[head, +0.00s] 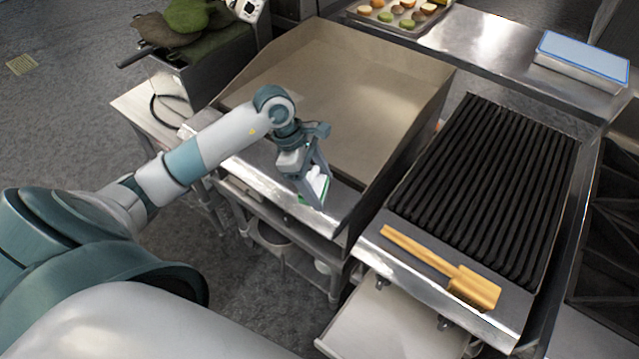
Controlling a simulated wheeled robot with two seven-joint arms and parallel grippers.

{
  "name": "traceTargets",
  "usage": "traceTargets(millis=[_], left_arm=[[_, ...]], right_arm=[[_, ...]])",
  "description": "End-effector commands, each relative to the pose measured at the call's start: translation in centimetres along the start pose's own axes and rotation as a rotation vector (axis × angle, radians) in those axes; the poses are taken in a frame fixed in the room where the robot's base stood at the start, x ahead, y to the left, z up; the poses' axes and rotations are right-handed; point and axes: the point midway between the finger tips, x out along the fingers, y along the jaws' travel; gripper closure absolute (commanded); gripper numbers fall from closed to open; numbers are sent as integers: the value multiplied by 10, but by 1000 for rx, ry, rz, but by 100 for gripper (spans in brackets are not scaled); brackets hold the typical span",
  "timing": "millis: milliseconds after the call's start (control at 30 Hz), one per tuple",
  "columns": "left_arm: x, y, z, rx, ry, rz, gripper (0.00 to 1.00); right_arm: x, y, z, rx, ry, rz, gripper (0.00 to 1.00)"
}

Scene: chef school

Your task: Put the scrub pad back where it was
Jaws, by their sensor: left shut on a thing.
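My left gripper (316,190) comes in from the left and is shut on the scrub pad (318,181), a small white and green piece between its fingers. It holds the pad over the front edge of the flat griddle (345,95). The fingers hide part of the pad. I cannot tell whether the pad touches the metal below it. My right gripper is not in view.
A ridged black grill (490,185) stands to the right, with a wooden brush-like tool (470,285) on its front ledge. The griddle surface is clear.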

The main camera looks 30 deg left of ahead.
Motion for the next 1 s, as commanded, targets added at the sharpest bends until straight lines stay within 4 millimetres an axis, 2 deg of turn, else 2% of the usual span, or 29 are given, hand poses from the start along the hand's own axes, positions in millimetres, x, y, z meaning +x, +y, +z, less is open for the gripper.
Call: traceTargets(millis=[33, 100, 567, 600, 767, 1000], left_arm=[[0, 0, 0, 0, 0, 0, 27], [0, 0, 0, 0, 0, 0, 15], [-4, 0, 1, 0, 0, 0, 15], [-5, 1, 0, 1, 0, 3, 15], [-23, 1, 0, 2, 1, 4, 15], [-65, 2, -1, 2, 2, 6, 15]], right_arm=[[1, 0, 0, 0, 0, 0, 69], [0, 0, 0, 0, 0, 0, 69], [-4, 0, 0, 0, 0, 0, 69], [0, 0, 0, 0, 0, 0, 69], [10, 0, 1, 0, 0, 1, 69], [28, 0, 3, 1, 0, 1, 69]])
